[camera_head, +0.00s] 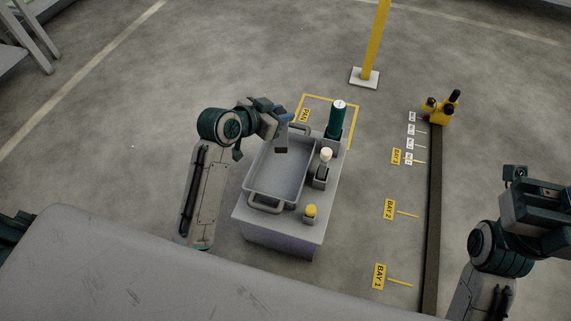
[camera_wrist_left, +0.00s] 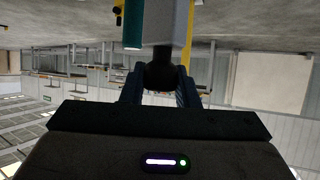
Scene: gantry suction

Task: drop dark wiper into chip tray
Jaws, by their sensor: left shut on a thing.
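The chip tray appears to be the grey rectangular tray (camera_head: 284,181) with handles at its ends, in the head view. It sits on a light grey cart or box. My left gripper (camera_head: 284,115) is over the tray's far end. It is shut on a dark piece, seemingly the dark wiper (camera_head: 280,149), which hangs over the tray; whether it touches the tray I cannot tell. In the left wrist view a dark rounded part (camera_wrist_left: 160,73) sits between the blue fingers, with a grey block beyond it. My right gripper (camera_head: 545,195) is at the right edge, its fingertips unclear.
Right of the tray stand a dark green cylinder (camera_head: 336,121), a white-topped dark holder (camera_head: 323,168) and a small yellow-capped item (camera_head: 310,213). A yellow post (camera_head: 375,45) rises behind. A dark floor rail (camera_head: 433,210) runs along the right, with bay labels beside it.

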